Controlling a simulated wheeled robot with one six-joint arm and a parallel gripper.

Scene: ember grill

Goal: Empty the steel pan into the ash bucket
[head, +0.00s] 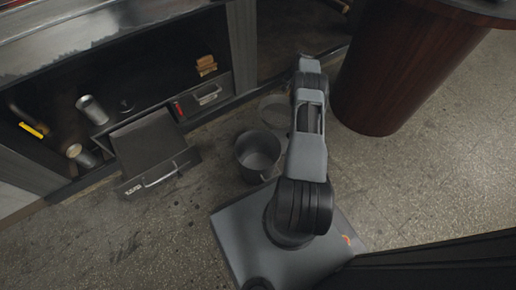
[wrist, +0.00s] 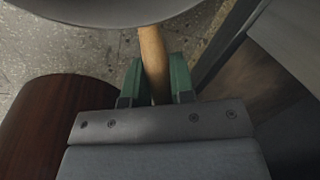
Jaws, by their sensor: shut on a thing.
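My gripper (wrist: 155,85), with green fingers, is shut on the wooden handle (wrist: 152,50) of the steel pan (wrist: 105,10) in the wrist view. Only the pan's grey curved underside or side shows at the top edge; its contents are out of sight. In the head view my gripper is hidden behind my arm. A round grey shape (head: 273,111) just left of my arm appears to be the pan, partly covered by the arm. The ash bucket (head: 249,165), dark grey, open and upright, stands on the floor nearer my base, left of my arm.
A dark box with a handle (head: 160,165) stands on the floor at left. The cabinet holds metal cylinders (head: 91,109), a drawer (head: 207,97) and wood pieces (head: 206,65). A round dark-wood pedestal (head: 395,70) rises at right. Floor at lower left is clear.

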